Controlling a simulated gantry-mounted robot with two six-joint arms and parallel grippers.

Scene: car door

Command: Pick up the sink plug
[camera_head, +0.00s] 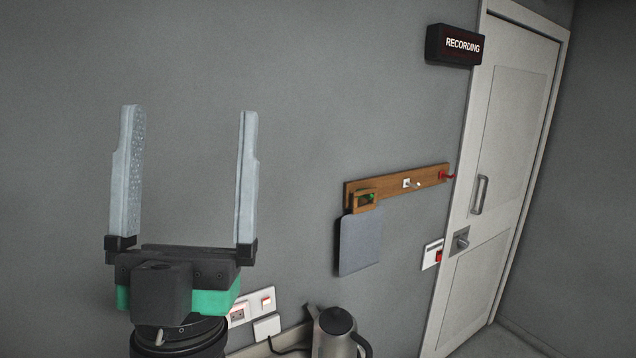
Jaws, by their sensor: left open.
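My left gripper (190,112) is open and empty in the head view, its two pale fingers pointing up and wide apart in front of the grey wall. I cannot make out a sink plug for certain. A wooden rail (432,176) on the wall, right of the gripper, carries small fittings: a green item (370,197) in a wooden holder, a white one (407,183) and a red one (443,176). They are too small to tell exactly. My right gripper is not in view.
A grey square panel (360,243) hangs under the rail. A metal kettle (335,335) stands at the bottom, near wall sockets (238,313). A white door (508,150) with a handle is at right, beside a red wall switch (438,256). A recording sign (454,45) sticks out above.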

